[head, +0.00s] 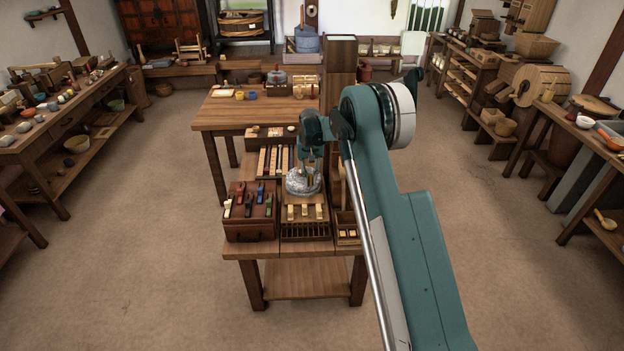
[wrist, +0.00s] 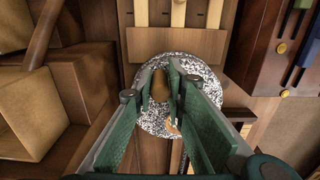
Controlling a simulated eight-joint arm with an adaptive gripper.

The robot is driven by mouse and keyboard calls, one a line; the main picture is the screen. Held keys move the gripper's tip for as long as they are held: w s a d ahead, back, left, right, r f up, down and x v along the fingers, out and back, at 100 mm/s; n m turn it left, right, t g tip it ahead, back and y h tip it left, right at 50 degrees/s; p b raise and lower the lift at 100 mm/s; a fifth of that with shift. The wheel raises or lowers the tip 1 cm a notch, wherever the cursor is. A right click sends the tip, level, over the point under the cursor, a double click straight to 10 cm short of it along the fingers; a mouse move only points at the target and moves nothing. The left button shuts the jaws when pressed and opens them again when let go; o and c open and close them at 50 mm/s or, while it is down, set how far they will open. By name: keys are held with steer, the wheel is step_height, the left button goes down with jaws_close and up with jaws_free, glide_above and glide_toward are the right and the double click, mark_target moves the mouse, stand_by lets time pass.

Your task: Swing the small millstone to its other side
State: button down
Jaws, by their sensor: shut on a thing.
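The small millstone (head: 303,181) is a round, speckled grey stone on the near wooden table. It lies among wooden boxes and racks. In the wrist view the millstone (wrist: 202,70) shows as a speckled disc with a brown upright handle (wrist: 159,85) on its top. My gripper (head: 308,164) comes down onto the stone from above. In the wrist view the fingers of my gripper (wrist: 160,88) stand on either side of the handle and are shut on it. The stone's underside and part of its near edge are hidden behind the fingers.
A dark red box (head: 250,212) with coloured pegs stands left of the stone. A slatted wooden rack (head: 305,231) is in front, and a small tray (head: 346,230) sits at the right. A larger table (head: 215,114) stands behind. The floor around is open.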

mark_target(295, 184)
steer(key=a+m, duration=0.2)
steer(key=m, duration=0.1)
steer(key=shift+s+m, duration=0.3)
steer(key=shift+s, duration=0.05)
steer(key=a+m, duration=0.1)
steer(key=m, duration=0.1)
steer(key=shift+a+m, duration=0.35)
steer(key=shift+m, duration=0.05)
steer(key=m, duration=0.1)
steer(key=a+m, duration=0.1)
steer(key=shift+w+a+m, duration=0.15)
steer(key=shift+a+m, duration=0.05)
steer(key=shift+m, duration=0.1)
steer(key=shift+w+a+m, duration=0.2)
steer(key=shift+a+m, duration=0.2)
steer(key=shift+m, duration=0.4)
steer(key=shift+w+a+m, duration=0.2)
steer(key=shift+a+m, duration=0.2)
steer(key=shift+m, duration=0.4)
steer(key=c, duration=2.3)
jaws_free()
steer(key=shift+r, duration=0.15)
